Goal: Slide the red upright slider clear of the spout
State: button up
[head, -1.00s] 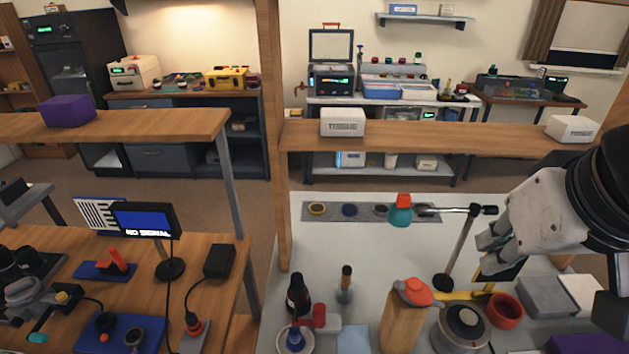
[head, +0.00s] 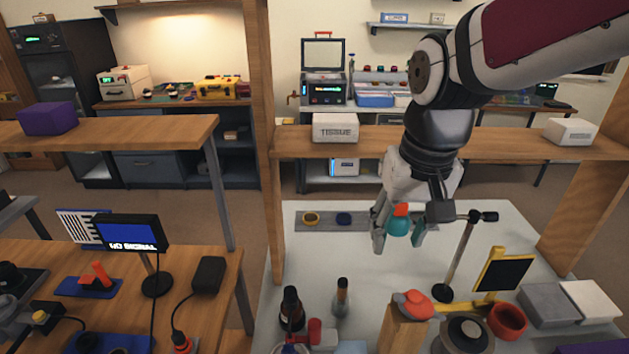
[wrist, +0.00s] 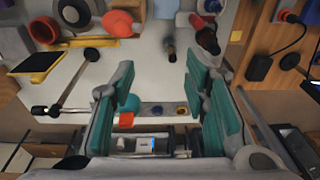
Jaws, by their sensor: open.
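A small orange-red block (head: 401,209) stands upright on a teal body (head: 399,226), which hangs at the end of the horizontal arm of a black-based stand (head: 455,260). This looks like the red slider, but I cannot be sure; no spout shows clearly. My gripper (head: 398,238) is open, pointing down, with its fingers on either side of the teal body in the head view. In the wrist view the orange-red block (wrist: 126,119) shows beside the left finger, partly hidden by it, and the gap of my gripper (wrist: 160,78) looks empty. I cannot tell whether they touch.
Dark bottles (head: 292,308) are front left.

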jog(key=w+a+f+g+b, duration=0.1)
jog(key=w+a+f+g, duration=0.15)
jog(key=f, duration=0.35)
jog(key=w+a+f+g, duration=0.1)
jog(key=w+a+f, duration=0.3)
jog(key=f, duration=0.1)
jog(key=g+b, duration=0.2)
send_near(315, 323)
notch_tip(315, 323, down, 3)
jog(key=shift+g, duration=0.25)
jog(key=shift+s+p+x, duration=0.15)
jog(key=shift+p+x, duration=0.25)
jog(key=shift+x, duration=1.55)
jog(key=shift+s+p+x, duration=0.2)
jog(key=shift+p+x, duration=0.2)
jog(key=shift+x, duration=1.55)
jog(key=shift+a+r, duration=0.1)
jog(key=shift+r, duration=0.05)
grip_shut()
